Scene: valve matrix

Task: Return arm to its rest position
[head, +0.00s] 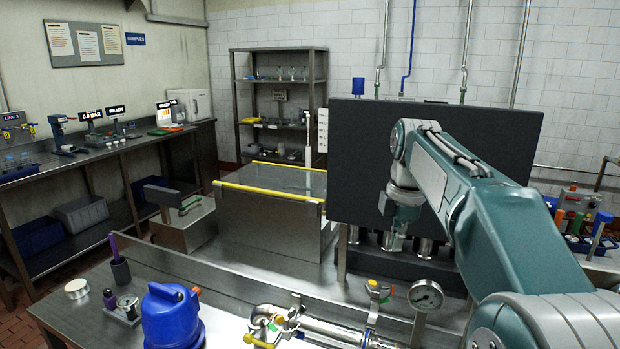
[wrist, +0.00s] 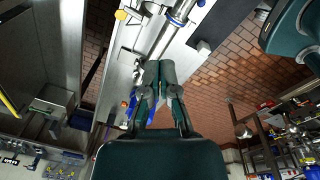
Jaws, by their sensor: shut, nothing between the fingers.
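My gripper (wrist: 160,68) shows in the wrist view with its two fingers side by side, shut and empty. In the head view my teal and grey arm (head: 490,215) reaches up from the lower right and bends down in front of a dark panel (head: 350,150).
A blue container (head: 172,318), a silver pipe with valves (head: 325,328) and a round gauge (head: 426,296) stand on the front bench. A steel box with yellow edges (head: 265,225) stands behind. A side bench (head: 100,150) runs along the left; brick floor shows at lower left.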

